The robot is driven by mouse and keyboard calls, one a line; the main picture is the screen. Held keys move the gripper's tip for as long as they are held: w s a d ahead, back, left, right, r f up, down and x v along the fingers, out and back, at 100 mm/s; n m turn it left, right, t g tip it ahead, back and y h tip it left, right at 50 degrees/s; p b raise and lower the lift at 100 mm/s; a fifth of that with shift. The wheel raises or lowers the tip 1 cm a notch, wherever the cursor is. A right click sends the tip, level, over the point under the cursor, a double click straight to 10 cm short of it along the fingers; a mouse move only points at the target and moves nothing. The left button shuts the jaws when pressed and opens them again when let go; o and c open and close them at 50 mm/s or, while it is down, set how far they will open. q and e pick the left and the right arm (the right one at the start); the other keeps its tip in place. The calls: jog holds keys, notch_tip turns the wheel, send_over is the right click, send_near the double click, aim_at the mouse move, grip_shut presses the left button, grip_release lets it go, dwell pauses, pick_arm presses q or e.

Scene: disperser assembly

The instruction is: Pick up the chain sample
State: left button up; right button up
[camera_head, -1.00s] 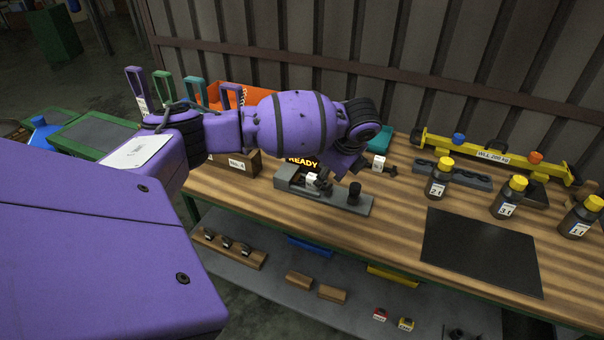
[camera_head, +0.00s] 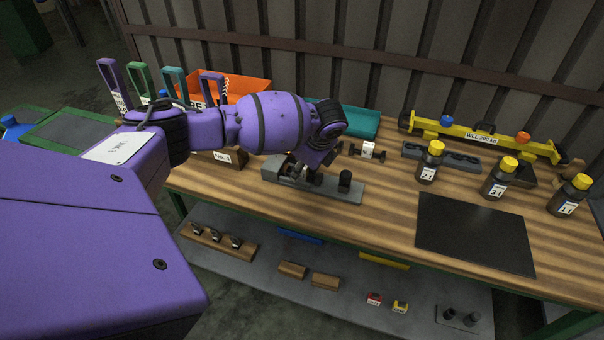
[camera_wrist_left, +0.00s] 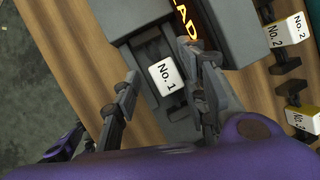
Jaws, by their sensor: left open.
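A small piece with a white label reading No. 1 (camera_wrist_left: 166,77), apparently the chain sample, sits in the slot of a grey fixture (camera_wrist_left: 115,15) in the left wrist view. My left gripper (camera_wrist_left: 159,62) is open, with one finger on each side of the No. 1 piece. I cannot tell whether the fingers touch it. In the head view, the left gripper (camera_head: 314,172) is over the grey fixture (camera_head: 334,194) on the bench and hides most of the piece. My right gripper is not in view.
A No. 2 piece (camera_wrist_left: 286,32) and a No. 3 piece (camera_wrist_left: 303,118) lie beside the fixture. A lit display (camera_wrist_left: 189,20) adjoins it. A yellow beam (camera_head: 480,138) lies at the back.

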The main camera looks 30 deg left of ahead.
pick_arm(q)
jog(key=c, duration=1)
jog(key=shift+a+r, duration=0.15)
grip_shut()
